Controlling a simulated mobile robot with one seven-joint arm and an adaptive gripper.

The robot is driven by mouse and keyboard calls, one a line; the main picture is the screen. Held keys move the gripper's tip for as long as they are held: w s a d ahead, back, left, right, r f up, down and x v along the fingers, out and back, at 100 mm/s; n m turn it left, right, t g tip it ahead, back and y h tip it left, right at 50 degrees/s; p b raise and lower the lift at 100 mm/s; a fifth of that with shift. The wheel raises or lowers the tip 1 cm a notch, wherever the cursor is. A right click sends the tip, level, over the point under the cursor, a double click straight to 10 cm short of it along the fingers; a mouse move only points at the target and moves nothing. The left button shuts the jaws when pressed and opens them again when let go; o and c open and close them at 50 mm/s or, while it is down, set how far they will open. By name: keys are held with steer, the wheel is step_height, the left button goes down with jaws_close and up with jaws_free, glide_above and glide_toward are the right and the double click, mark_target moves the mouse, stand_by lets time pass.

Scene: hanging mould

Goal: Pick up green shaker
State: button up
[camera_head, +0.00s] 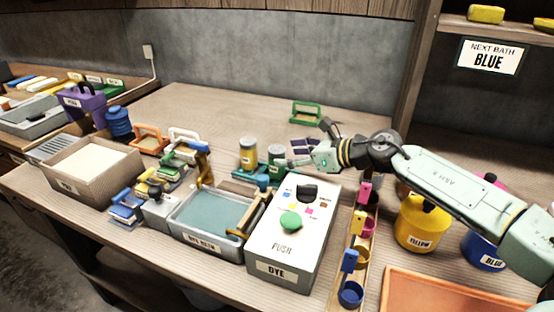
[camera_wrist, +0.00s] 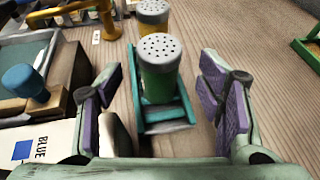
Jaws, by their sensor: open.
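The green shaker (camera_wrist: 160,82) has a grey lid with holes and stands upright, partly over a teal frame (camera_wrist: 184,112) in the wrist view. In the head view the green shaker (camera_head: 276,156) stands just left of my gripper (camera_head: 302,150). My gripper is open, its purple pads spread wide. In the wrist view my gripper (camera_wrist: 162,98) has one pad on each side of the shaker's line, with clear gaps on both sides. I cannot tell whether the shaker is fully between the pads.
A yellow shaker (camera_wrist: 153,14) stands close behind the green one in the wrist view. A white dye box (camera_head: 285,235) and a blue dye bath (camera_head: 206,220) stand in front. A green frame (camera_head: 306,113) stands behind.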

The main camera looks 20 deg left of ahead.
mark_target(284, 154)
steer(key=x, duration=0.3)
steer(key=shift+a+p, duration=0.35)
steer(key=shift+p, duration=0.05)
steer(key=shift+f, duration=0.1)
steer(key=shift+c, duration=0.6)
steer(key=c, duration=1.1)
